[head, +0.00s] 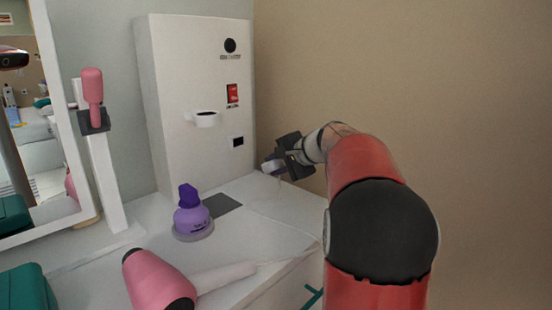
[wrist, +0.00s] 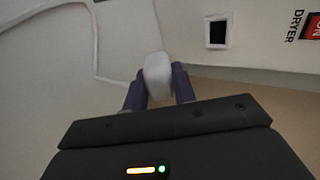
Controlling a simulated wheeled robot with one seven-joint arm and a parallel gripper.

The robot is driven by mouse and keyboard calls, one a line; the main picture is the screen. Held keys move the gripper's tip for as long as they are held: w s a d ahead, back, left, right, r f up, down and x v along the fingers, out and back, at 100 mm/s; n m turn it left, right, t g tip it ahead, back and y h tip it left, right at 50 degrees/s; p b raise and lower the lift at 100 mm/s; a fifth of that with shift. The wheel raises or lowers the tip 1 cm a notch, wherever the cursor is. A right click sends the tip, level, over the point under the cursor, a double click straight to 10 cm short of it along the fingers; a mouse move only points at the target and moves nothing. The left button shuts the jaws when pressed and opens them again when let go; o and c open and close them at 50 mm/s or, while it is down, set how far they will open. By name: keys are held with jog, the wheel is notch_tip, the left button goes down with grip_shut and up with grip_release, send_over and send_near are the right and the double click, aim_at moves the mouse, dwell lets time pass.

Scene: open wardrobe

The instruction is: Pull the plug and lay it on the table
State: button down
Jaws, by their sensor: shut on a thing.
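My gripper (head: 274,164) is shut on a small white plug (wrist: 157,74), which sits between the two fingers in the wrist view. In the head view the gripper is right of the white wall unit, a little above the white table (head: 262,215). The black socket (head: 238,142) on the unit's front is bare, and it also shows in the wrist view (wrist: 217,32), apart from the plug. A thin white cord (wrist: 96,48) runs over the table. The pink hair dryer (head: 160,282) lies at the front.
A purple bottle (head: 192,218) stands on a grey round base near a dark grey patch (head: 222,206). The right part of the table looks clear.

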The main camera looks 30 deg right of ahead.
aim_at(276, 198)
jog(key=shift+f+b, duration=1.65)
jog(key=shift+f, duration=1.2)
jog(key=c, duration=1.1)
grip_release()
jog(key=shift+o, duration=0.2)
jog(key=shift+c, duration=0.2)
jog(key=shift+o, duration=1.3)
jog(key=shift+f, duration=0.1)
jog(key=shift+f, duration=0.2)
jog(key=shift+c, duration=0.6)
